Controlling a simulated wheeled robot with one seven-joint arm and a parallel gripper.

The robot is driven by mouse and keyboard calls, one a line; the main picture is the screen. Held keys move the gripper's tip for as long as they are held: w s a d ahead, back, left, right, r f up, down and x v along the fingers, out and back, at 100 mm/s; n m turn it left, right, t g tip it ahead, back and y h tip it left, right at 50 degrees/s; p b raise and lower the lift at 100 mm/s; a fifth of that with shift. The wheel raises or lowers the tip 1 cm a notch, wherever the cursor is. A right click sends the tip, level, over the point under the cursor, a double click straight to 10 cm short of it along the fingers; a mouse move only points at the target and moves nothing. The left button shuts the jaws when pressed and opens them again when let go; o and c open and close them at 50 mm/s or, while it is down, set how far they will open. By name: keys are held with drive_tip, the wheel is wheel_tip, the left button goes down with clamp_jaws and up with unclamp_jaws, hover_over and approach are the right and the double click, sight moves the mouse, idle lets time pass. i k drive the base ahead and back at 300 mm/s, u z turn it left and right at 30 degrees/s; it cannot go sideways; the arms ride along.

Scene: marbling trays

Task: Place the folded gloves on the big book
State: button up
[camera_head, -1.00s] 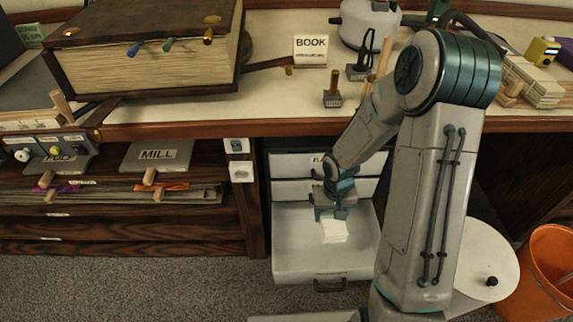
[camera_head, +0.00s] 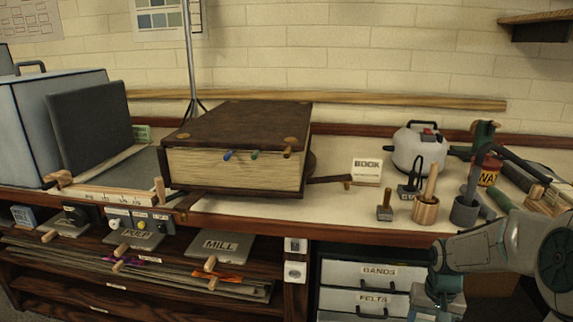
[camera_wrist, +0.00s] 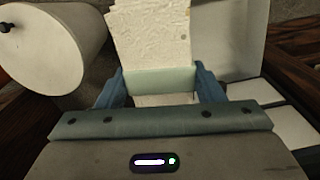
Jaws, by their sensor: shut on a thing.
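The big book (camera_head: 240,126) lies closed on the bench in the head view, with a dark brown cover and thick cream pages. Its broad top is bare. In the wrist view my gripper (camera_wrist: 158,70) is shut on the folded gloves (camera_wrist: 152,30), a white, rough, flat bundle standing out beyond the fingers. A pale green band shows between the fingers. In the head view my arm is at the lower right, and the fingers and gloves are outside the frame.
Labelled drawers (camera_head: 360,273) are below the bench. A white round-topped thing (camera_wrist: 50,45) is left in the wrist view.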

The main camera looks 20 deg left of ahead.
sight(259, 125)
drive_tip(key=z, duration=2.3)
drive_tip(key=k, duration=0.75)
drive_tip(key=u, duration=2.8)
